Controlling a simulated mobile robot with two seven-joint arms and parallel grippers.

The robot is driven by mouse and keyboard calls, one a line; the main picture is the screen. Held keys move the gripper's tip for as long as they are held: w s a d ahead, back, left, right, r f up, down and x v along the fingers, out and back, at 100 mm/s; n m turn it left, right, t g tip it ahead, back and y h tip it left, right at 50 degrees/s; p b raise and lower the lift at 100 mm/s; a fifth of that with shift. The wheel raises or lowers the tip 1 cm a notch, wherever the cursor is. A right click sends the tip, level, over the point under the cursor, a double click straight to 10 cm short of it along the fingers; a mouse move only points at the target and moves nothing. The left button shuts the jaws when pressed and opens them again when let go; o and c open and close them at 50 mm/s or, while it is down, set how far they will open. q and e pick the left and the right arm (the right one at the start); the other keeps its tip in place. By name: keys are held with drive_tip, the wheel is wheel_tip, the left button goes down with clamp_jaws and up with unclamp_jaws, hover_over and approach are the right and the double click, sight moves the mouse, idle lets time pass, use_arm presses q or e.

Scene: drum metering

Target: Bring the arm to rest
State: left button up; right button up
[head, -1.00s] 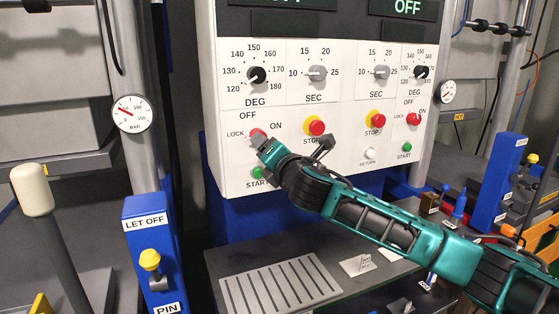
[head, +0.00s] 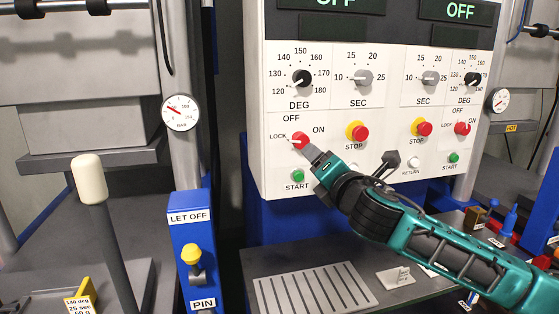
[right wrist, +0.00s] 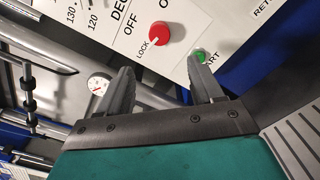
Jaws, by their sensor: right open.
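My right arm comes in from the right in the head view, and its gripper (head: 316,157) is in front of the left part of the control panel (head: 379,195). The gripper is just below and right of the red switch knob (head: 300,139), right of the green START button (head: 298,177). In the right wrist view the gripper (right wrist: 160,65) has its two fingers spread and nothing between them. The red knob (right wrist: 160,33) is beyond the fingertips, its white mark toward LOCK. The green button (right wrist: 200,56) is partly behind one finger. My left gripper is out of view.
A grey slotted plate (head: 315,290) lies on the shelf below the panel. A blue LET OFF post (head: 191,235) with a yellow knob and a white-topped lever (head: 89,180) stand at left. A pressure gauge (head: 180,112) hangs between. Displays read OFF.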

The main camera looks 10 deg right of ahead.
drive_tip(key=s+a+f+m+g+y, duration=0.1)
drive_tip(key=s+a+f+m+g, duration=0.2)
drive_tip(key=f, duration=0.5)
drive_tip(key=s+a+f+m+y, duration=0.1)
drive_tip(key=s+a+f+m, duration=0.1)
drive_tip(key=s+f+m, duration=0.45)
drive_tip(key=s+a+f+m+g+y, duration=0.1)
drive_tip(key=a+f+m+g, duration=0.1)
drive_tip(key=f, duration=0.8)
drive_tip(key=s+d+f+m+g, duration=0.1)
drive_tip(key=s+f+m, duration=0.5)
drive_tip(key=s, duration=0.3)
drive_tip(key=s+d+f+m+g+h, duration=0.1)
drive_tip(key=s+d+f+m, duration=0.1)
drive_tip(key=s+f+m, duration=0.5)
wheel_tip(320, 180, down, 2)
drive_tip(key=shift+s+d+f+h, duration=0.2)
drive_tip(key=shift+s+d+h, duration=0.1)
drive_tip(key=shift+s, duration=0.95)
drive_tip(key=shift+c, duration=0.2)
